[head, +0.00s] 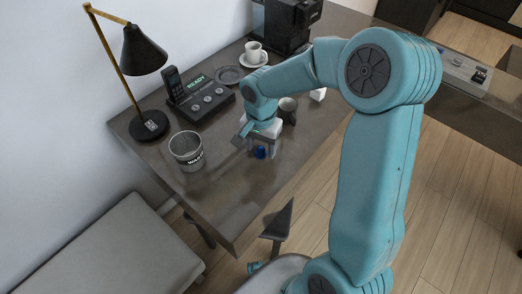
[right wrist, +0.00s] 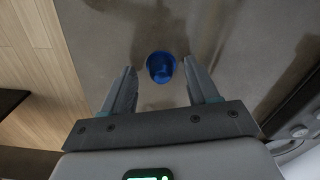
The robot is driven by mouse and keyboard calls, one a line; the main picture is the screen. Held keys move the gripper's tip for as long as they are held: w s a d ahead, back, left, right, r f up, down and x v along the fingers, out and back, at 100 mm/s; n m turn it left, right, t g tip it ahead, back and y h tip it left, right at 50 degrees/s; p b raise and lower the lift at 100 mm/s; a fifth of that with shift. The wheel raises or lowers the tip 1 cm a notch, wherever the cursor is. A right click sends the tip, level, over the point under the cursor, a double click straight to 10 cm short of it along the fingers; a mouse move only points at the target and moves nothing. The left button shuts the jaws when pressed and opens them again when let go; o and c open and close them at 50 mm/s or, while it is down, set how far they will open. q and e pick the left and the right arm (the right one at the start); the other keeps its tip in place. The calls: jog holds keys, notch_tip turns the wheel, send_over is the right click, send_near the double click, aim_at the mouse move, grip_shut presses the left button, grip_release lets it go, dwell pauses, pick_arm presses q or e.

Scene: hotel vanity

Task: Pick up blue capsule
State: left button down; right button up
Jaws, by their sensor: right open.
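The blue capsule (head: 260,153) is small and stands on the dark vanity top (head: 215,200). In the right wrist view the capsule (right wrist: 161,67) lies between the lines of the two fingers, near and slightly beyond their tips. My right gripper (head: 260,155) points down over the capsule, and it also shows in the right wrist view (right wrist: 160,72). Its fingers are open, with a gap on each side of the capsule. I cannot tell its exact height above the top. My left gripper is not seen.
A waste cup (head: 187,150) stands to the left. A grey mug (head: 288,108) is close behind the gripper. A phone dock (head: 203,97), a lamp (head: 148,122), a white cup (head: 254,53) and a black machine (head: 285,25) stand farther back. The front of the top is clear.

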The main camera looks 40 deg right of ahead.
jog(key=shift+w, duration=0.1)
grip_shut()
